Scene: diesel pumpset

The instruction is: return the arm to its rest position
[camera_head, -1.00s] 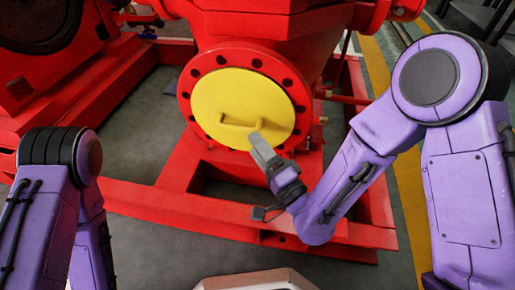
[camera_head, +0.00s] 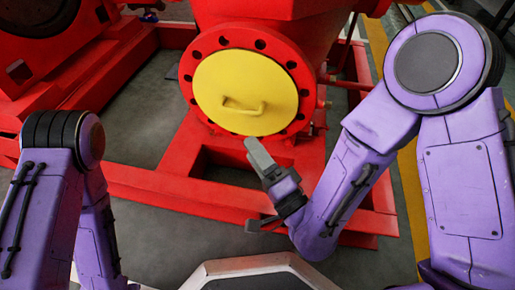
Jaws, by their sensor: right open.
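My right arm comes in from the right, purple with black joints. Its gripper (camera_head: 256,192) is below the yellow cover, apart from it, and its jaws are open and empty. The grey upper finger points up and left; a dark finger shows lower down. The round yellow cover (camera_head: 225,82) with a bar handle (camera_head: 243,106) sits on the red bolted flange of the pump. My left arm is at the left edge, hanging down; its gripper is outside the picture.
The red pump flange (camera_head: 186,62) stands ahead, on a red steel base frame (camera_head: 160,185) that runs below my right gripper. Grey floor (camera_head: 150,120) shows between the frame beams. A yellow floor line (camera_head: 408,190) runs behind my right arm.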

